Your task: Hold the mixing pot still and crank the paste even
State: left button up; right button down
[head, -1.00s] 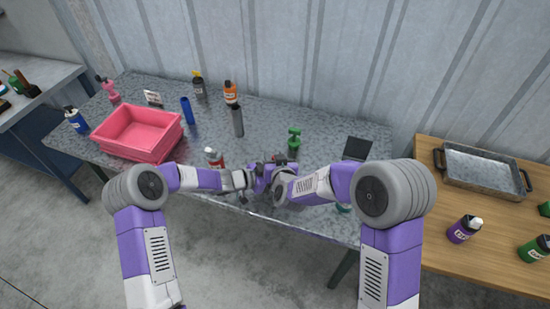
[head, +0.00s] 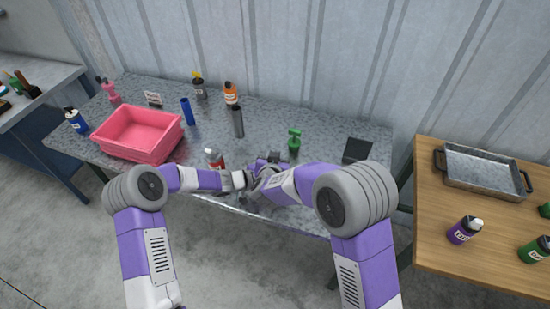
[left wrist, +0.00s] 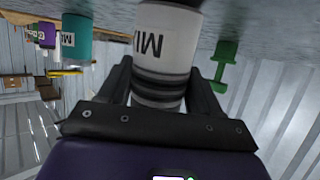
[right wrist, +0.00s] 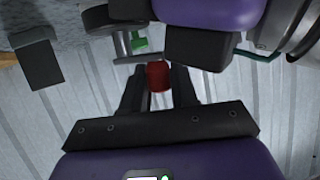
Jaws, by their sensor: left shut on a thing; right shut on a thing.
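The mixing pot (left wrist: 165,45) is a white cylinder with a dark banded part and a label that reads upside down in the left wrist view. My left gripper (left wrist: 160,92) is shut around it, a finger on each side. My right gripper (right wrist: 158,88) is shut on a small red crank knob (right wrist: 158,74). In the head view my left gripper (head: 240,180) and right gripper (head: 258,178) are close together near the table's front edge. They and the arms hide most of the pot and crank there. The paste is not visible.
A wooden table (head: 440,220) with a metal tray is at right.

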jog(key=shift+w+m+g+h, duration=0.2)
jog(key=shift+m+h, duration=0.4)
jog(key=shift+h, duration=0.15)
jog(key=shift+w+m+g+h, duration=0.2)
jog(key=shift+m+h, duration=0.4)
jog(key=shift+h, duration=0.15)
jog(key=c, duration=0.9)
grip_release()
jog(key=shift+c, duration=0.2)
jog(key=v, duration=1.2)
jog(key=shift+a, duration=0.1)
